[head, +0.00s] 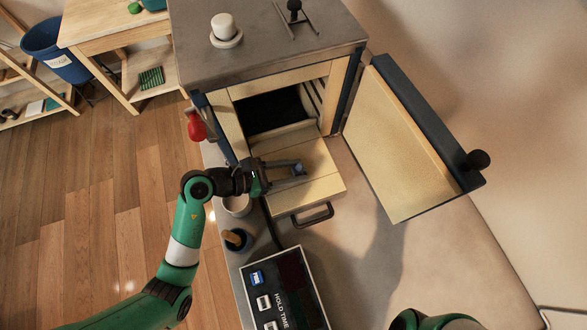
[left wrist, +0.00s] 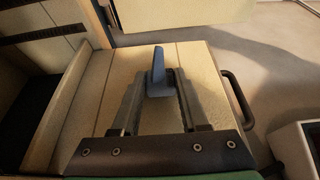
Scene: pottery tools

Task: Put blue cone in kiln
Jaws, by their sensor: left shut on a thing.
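The kiln (head: 237,113) stands open, with a dark chamber and a pale shelf (head: 322,188) pulled out in front. My left gripper (head: 299,170) is over this shelf. In the left wrist view the gripper (left wrist: 160,90) is shut on the blue cone (left wrist: 158,66), which points up from between the fingertips. The cone's lower end is hidden by the fingers, so I cannot tell whether it touches the shelf. My right gripper is not in view; only a piece of my right arm shows at the bottom edge.
The kiln door (head: 398,140) is swung open to the right. A control box (head: 285,290) sits in front of the shelf. The tabletop at right is clear.

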